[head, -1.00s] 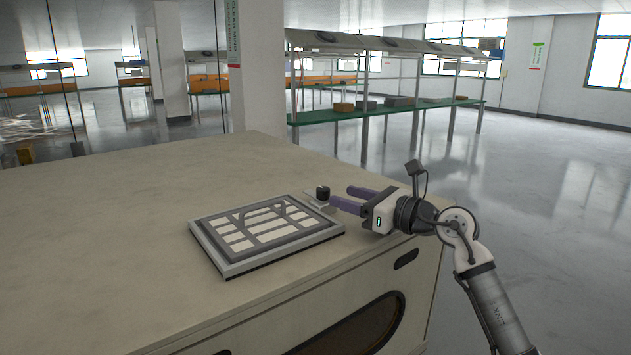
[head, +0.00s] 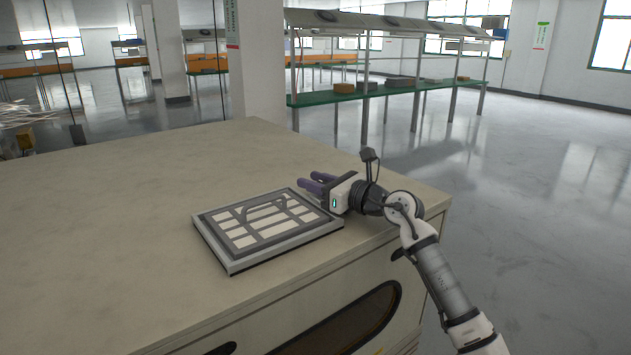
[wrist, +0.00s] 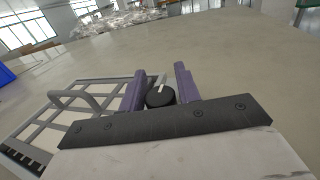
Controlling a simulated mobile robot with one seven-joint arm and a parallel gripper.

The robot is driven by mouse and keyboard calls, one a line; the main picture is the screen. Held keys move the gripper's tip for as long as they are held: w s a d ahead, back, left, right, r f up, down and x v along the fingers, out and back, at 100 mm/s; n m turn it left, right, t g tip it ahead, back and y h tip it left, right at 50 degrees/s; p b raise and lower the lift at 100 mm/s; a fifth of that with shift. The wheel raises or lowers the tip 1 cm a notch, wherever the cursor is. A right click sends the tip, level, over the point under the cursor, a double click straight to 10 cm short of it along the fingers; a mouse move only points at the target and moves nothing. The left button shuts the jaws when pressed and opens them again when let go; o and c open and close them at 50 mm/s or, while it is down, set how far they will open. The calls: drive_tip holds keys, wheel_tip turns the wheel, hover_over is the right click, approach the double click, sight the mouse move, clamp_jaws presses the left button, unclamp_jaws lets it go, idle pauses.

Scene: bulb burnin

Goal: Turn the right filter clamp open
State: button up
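The filter (head: 235,262) is a flat grey-framed panel with pale cells and an arched handle, lying on the cabinet top. In the wrist view the filter (wrist: 62,118) is at the left. The right filter clamp (wrist: 160,97), a round black knob with a light metal lever, sits beside the filter's right edge. My gripper (head: 312,182) is at that edge, low over the top, and hides the clamp in the head view. In the wrist view my gripper (wrist: 161,80) has its two purple fingers apart, one on each side of the knob. A gap shows at the right finger; contact at the left is unclear.
The beige cabinet top (head: 110,210) is broad and clear left of and behind the filter. Its right edge lies close under my arm. A green-topped workbench (head: 400,88) stands well behind, across open floor.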

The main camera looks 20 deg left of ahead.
drive_tip(key=c, duration=0.6)
drive_tip(key=shift+d+m+t+h+b, duration=0.1)
drive_tip(key=shift+m+t+h+b, duration=0.3)
drive_tip(key=shift+t, duration=0.3)
drive_tip(key=shift+w+m+t+h, duration=0.2)
drive_tip(key=shift+m+t+h, duration=0.5)
drive_tip(key=shift+m+t, duration=0.55)
drive_tip(key=shift+d+t, duration=0.1)
drive_tip(key=shift+t, duration=0.15)
drive_tip(key=o, duration=1)
drive_tip(key=b+v, duration=0.5)
drive_tip(key=v, duration=0.7)
drive_tip(key=shift+s+d+b, duration=0.2)
drive_tip(key=shift+d+b, duration=0.05)
drive_tip(key=shift+b, duration=0.15)
drive_tip(key=shift+s+d+r, duration=0.15)
drive_tip(key=shift+s+d, duration=0.25)
